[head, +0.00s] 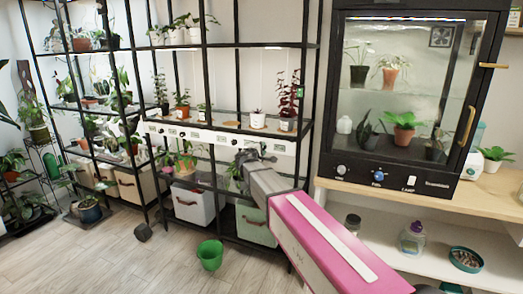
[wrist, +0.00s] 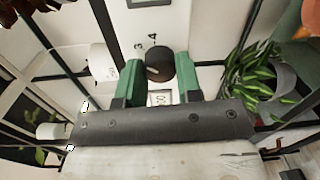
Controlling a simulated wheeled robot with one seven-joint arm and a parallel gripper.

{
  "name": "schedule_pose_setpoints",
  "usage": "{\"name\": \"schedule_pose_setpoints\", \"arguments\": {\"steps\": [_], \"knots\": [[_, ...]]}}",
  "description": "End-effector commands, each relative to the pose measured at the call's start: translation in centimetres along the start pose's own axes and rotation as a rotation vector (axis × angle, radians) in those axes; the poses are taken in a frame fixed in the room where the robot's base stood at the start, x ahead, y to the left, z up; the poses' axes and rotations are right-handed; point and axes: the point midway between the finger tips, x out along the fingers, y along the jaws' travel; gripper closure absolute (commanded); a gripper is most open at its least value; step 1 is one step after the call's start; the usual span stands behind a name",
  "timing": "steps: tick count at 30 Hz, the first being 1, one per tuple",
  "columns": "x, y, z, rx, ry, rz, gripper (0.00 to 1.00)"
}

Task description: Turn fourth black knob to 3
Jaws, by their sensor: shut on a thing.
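A white panel (head: 215,138) with a row of black knobs runs along the front of a shelf on the black rack. My gripper (head: 243,158) reaches the right part of this panel and hides the knob there in the head view. In the wrist view, the green fingers of my gripper (wrist: 158,75) stand on both sides of a round black knob (wrist: 160,63) and are shut on it. The digits 3 and 4 are printed on the panel just above the knob. Its pointer is hard to make out. A small label (wrist: 160,97) sits below it, partly hidden.
Potted plants stand on the shelves above and below the panel; a leafy one (wrist: 250,75) is close to the right of my gripper. Storage bins (head: 193,203) sit lower on the rack.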

Motion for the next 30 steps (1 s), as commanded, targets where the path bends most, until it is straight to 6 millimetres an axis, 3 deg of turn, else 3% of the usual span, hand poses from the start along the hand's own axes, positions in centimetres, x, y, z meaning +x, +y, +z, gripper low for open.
{"name": "schedule_pose_setpoints", "arguments": {"steps": [17, 18, 20, 30], "knots": [[-0.08, -0.13, 0.03, 0.044, 0.003, -0.005, 0.91], [-0.08, -0.13, 0.04, 0.044, 0.003, -0.005, 0.64], [-0.08, -0.12, 0.04, 0.043, 0.002, -0.005, 0.45], [-0.26, -0.04, 0.04, 0.042, 0.003, -0.003, 0.42]]}}
